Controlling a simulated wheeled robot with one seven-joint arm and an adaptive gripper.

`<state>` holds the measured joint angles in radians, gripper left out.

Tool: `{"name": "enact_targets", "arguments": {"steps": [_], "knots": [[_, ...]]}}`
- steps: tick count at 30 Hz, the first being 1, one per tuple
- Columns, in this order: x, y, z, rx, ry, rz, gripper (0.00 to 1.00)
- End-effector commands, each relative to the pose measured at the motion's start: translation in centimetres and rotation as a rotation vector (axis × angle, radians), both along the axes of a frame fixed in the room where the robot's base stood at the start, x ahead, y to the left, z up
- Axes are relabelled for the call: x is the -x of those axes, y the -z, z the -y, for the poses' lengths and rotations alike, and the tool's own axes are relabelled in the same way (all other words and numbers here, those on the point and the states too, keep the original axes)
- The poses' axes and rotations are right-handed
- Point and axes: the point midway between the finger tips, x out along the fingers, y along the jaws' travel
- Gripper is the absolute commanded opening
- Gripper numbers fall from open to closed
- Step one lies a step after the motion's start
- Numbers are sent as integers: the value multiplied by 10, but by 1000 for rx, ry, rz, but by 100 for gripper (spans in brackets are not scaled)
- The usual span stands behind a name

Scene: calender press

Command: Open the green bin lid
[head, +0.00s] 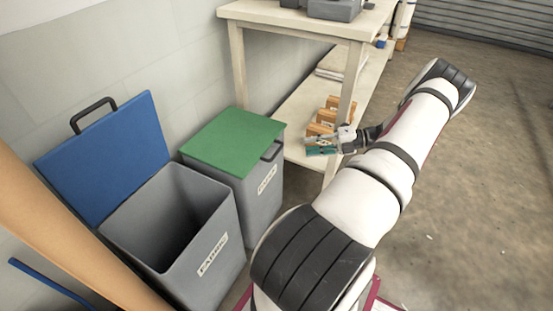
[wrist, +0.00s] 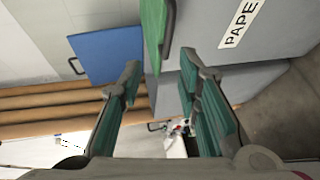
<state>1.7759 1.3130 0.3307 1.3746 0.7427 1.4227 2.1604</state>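The green lid (head: 232,141) lies shut on a grey bin (head: 262,198) with a white label. A dark handle (head: 271,152) is at the lid's front right edge. In the wrist view the lid (wrist: 153,40) shows edge-on at the top, with its handle (wrist: 168,28) beside it. My gripper (head: 312,146) is to the right of the lid, in front of the table's lower shelf. In the wrist view its two teal-padded fingers (wrist: 160,80) are spread apart with nothing between them. The fingertips do not touch the handle.
A second grey bin (head: 222,262) stands open at the left, its blue lid (head: 105,155) tilted back to the wall. A table (head: 300,22) stands behind my gripper, with orange boxes (head: 327,113) on its lower shelf. Floor (head: 470,200) at the right is clear.

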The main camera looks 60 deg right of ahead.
Motion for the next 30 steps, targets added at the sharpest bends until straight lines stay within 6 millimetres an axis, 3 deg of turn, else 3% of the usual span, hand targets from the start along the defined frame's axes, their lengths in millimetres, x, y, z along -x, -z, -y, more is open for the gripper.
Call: {"name": "enact_targets", "arguments": {"steps": [3,8,24,30], "knots": [[9,14,6,-53,50,6,31],[3,18,2,-67,60,6,31],[-82,37,-43,-63,56,6,31],[-103,41,-53,-62,57,6,31]]}}
